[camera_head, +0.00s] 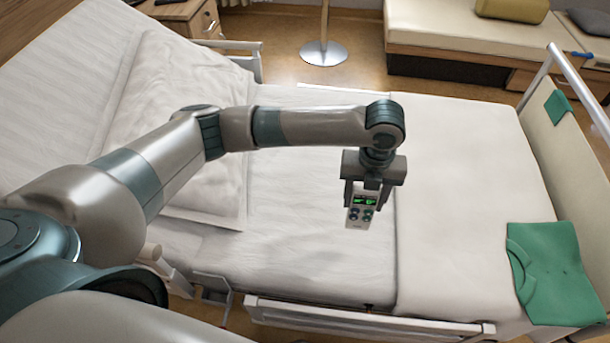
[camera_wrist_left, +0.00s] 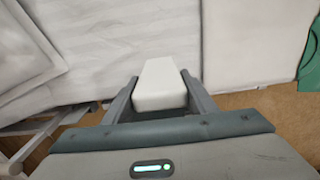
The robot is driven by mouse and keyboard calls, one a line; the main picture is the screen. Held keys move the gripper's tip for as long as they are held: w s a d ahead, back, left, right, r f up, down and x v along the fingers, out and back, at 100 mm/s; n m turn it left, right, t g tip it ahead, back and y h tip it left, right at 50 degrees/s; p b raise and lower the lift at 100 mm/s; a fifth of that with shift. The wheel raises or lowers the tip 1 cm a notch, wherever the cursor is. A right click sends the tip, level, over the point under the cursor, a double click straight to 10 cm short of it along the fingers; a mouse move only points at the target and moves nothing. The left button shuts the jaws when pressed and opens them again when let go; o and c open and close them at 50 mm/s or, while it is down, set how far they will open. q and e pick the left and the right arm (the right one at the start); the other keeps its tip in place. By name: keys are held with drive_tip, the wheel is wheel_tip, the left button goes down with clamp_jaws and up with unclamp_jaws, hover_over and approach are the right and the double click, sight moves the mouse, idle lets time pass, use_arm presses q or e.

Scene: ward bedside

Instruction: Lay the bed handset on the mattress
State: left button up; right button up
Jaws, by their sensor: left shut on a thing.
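The bed handset (camera_head: 360,209) is a small pale box with a green-lit display and dark round buttons. My left gripper (camera_head: 368,200) is shut on it and holds it upright, display side toward the head camera, over the middle of the bed. In the left wrist view the handset (camera_wrist_left: 160,86) shows as a plain white block between the two fingers of my left gripper (camera_wrist_left: 160,95). The white mattress (camera_head: 300,240) lies beneath. I cannot tell the exact gap between handset and mattress. My right gripper is in neither view.
A pillow (camera_head: 175,110) lies at the left end of the bed. A side rail (camera_head: 365,320) runs along the near edge. The sheet around the handset is clear.

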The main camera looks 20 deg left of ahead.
use_arm(q)
drive_tip(key=w+a+f+p, duration=0.1)
drive_tip(key=w+a+f, duration=0.3)
drive_tip(key=a, duration=0.6)
wheel_tip(320, 180, down, 3)
drive_tip(key=shift+w+r+p, duration=0.15)
drive_tip(key=shift+r+p, duration=0.05)
drive_tip(key=shift+p, duration=0.2)
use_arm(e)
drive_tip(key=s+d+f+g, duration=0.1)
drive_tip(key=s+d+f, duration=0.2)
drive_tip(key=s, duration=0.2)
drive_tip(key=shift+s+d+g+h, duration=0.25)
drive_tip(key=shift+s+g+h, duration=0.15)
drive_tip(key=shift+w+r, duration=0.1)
use_arm(q)
wheel_tip(320, 180, down, 4)
drive_tip(key=shift+p, duration=0.45)
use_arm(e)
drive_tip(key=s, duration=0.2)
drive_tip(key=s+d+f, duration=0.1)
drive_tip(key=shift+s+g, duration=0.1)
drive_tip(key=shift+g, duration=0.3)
